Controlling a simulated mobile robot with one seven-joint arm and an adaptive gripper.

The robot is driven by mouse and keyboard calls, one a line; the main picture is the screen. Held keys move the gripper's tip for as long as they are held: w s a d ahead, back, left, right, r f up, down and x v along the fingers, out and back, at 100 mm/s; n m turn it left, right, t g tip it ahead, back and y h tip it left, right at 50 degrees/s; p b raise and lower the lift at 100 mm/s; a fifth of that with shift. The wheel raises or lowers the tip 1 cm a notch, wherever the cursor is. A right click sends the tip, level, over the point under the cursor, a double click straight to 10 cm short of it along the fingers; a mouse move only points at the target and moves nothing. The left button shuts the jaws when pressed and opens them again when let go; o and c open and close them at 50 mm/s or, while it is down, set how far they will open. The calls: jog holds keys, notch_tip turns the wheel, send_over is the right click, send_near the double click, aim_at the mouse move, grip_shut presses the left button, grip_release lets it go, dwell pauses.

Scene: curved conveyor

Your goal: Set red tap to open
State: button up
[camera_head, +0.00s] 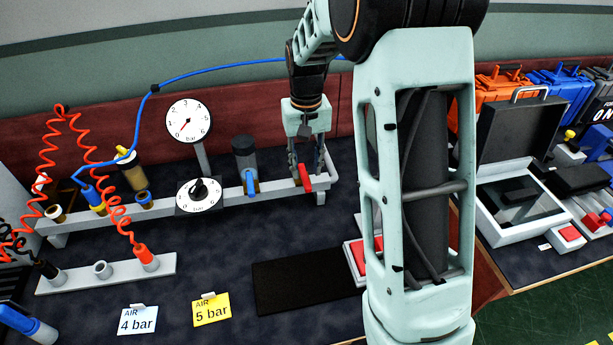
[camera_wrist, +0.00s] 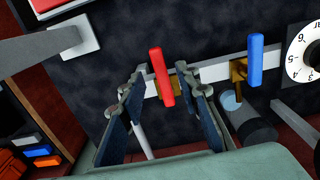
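The red tap (camera_head: 305,178) sits near the right end of a grey rail on the bench. In the wrist view its red lever (camera_wrist: 162,77) lies crosswise to the rail, on a brass body. My gripper (camera_head: 308,168) points down over the tap. Its two fingers are spread, one on each side of the red lever, as the wrist view shows (camera_wrist: 160,86). A gap shows between the lever and each finger, so I see no grip on it.
A blue tap (camera_wrist: 256,60) stands on the same rail beside the red one, its lever also crosswise. A pressure dial (camera_head: 189,121) and a grey-black cylinder (camera_head: 245,158) are to the left. A black mat (camera_head: 300,281) lies in front. An open case (camera_head: 518,200) is at right.

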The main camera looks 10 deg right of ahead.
aim_at(306, 180)
jog(key=shift+f, duration=1.85)
grip_shut()
